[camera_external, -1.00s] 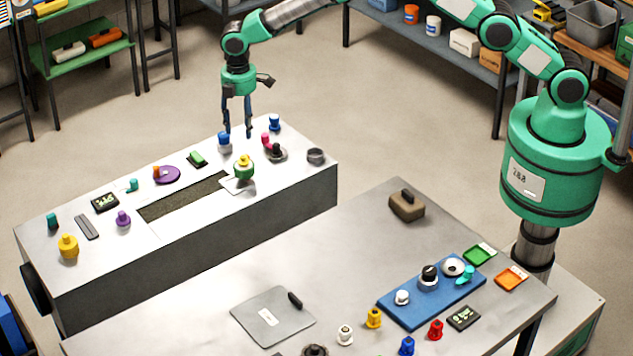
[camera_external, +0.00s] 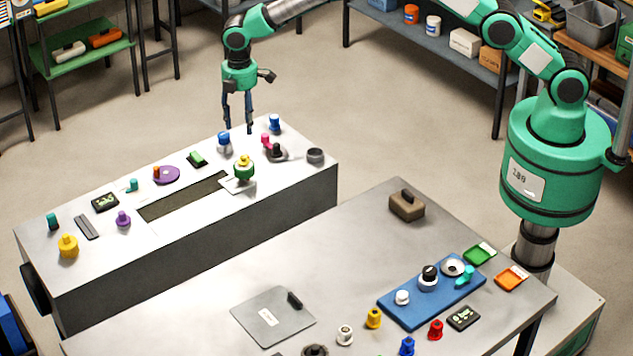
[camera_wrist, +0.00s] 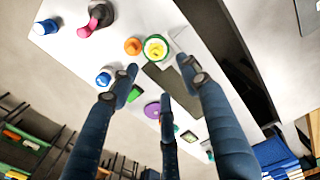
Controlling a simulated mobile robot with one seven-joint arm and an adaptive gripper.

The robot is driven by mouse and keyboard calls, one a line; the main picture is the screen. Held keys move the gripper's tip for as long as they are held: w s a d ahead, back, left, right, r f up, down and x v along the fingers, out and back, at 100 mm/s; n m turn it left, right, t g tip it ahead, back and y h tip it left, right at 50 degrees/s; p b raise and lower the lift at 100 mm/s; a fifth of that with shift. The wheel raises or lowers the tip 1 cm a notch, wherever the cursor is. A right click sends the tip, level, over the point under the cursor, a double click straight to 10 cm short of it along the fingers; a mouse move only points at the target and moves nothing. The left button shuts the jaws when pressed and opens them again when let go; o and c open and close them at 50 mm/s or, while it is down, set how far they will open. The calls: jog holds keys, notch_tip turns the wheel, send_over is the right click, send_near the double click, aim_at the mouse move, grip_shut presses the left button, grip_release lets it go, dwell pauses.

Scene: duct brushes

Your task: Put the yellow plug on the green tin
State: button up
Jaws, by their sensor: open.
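A yellow plug (camera_external: 243,160) sits on top of the green tin (camera_external: 244,173), near the right end of the grey duct. In the wrist view the yellow plug (camera_wrist: 155,47) shows from above, ringed by the green rim of the tin (camera_wrist: 146,55). My gripper (camera_external: 238,128) is open and empty, with its fingers pointing down above the far side of the duct, behind the tin and apart from it. In the wrist view its spread fingers (camera_wrist: 160,78) hold nothing. Another yellow piece (camera_external: 68,246) stands at the duct's left end, and another (camera_external: 373,318) stands on the front table.
A blue-topped piece (camera_external: 224,140) stands close below my gripper. A pink piece (camera_external: 266,140) and a grey ring (camera_external: 315,156) stand to the right. A long slot (camera_external: 183,197) opens in the duct top. The front table (camera_external: 330,240) has a clear middle.

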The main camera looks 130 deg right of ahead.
jog(key=s+a+r+t+h, duration=0.1)
jog(key=s+a+r+t, duration=0.15)
jog(key=a+r, duration=2.35)
jog(key=s+a+r, duration=0.5)
jog(key=s+a, duration=0.1)
jog(key=a, duration=0.2)
jog(key=s+a+r, duration=0.4)
jog(key=s+a, duration=0.1)
jog(key=a, duration=0.3)
jog(key=s+a+t, duration=0.1)
jog(key=s+a, duration=0.5)
jog(key=s, duration=0.3)
jog(key=s+a+f+t, duration=0.1)
jog(key=s+a, duration=0.5)
jog(key=s, duration=0.3)
jog(key=s+a+f+t+y, duration=0.1)
jog(key=s+a, duration=0.5)
jog(key=s, duration=0.3)
jog(key=shift+f, duration=0.2)
jog(key=shift+f, duration=0.1)
